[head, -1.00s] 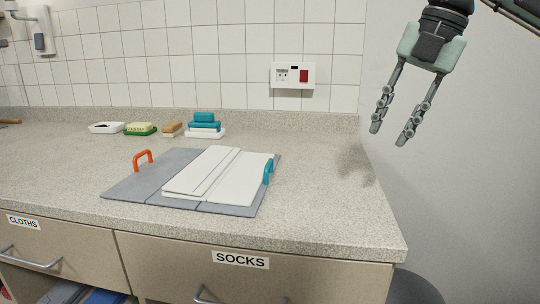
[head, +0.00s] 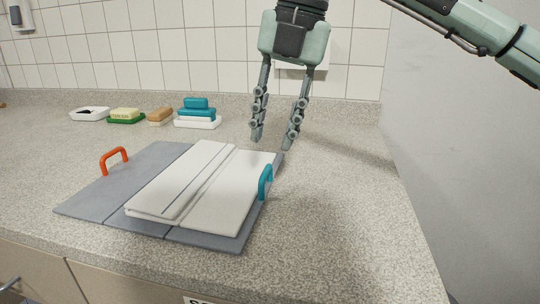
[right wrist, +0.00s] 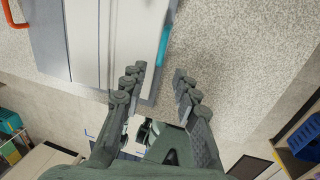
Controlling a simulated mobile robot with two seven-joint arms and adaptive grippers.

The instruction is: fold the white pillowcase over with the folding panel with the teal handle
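The white pillowcase (head: 222,203) lies on the grey folding board (head: 120,217), with its left part folded over into a raised layer. It also shows in the right wrist view (right wrist: 85,40). The teal handle (head: 265,182) stands at the board's right edge; in the right wrist view the teal handle (right wrist: 164,48) lies just beyond my fingers. An orange handle (head: 114,159) stands on the left panel. My right gripper (head: 273,143) is open and empty, above and behind the teal handle in the head view. My left gripper is not in view.
Soap dishes with a yellow soap (head: 126,114), a brown soap (head: 159,116) and stacked teal soaps (head: 197,109) stand along the back. The counter (head: 345,215) is bare right of the board. A wall (head: 450,150) rises at the right.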

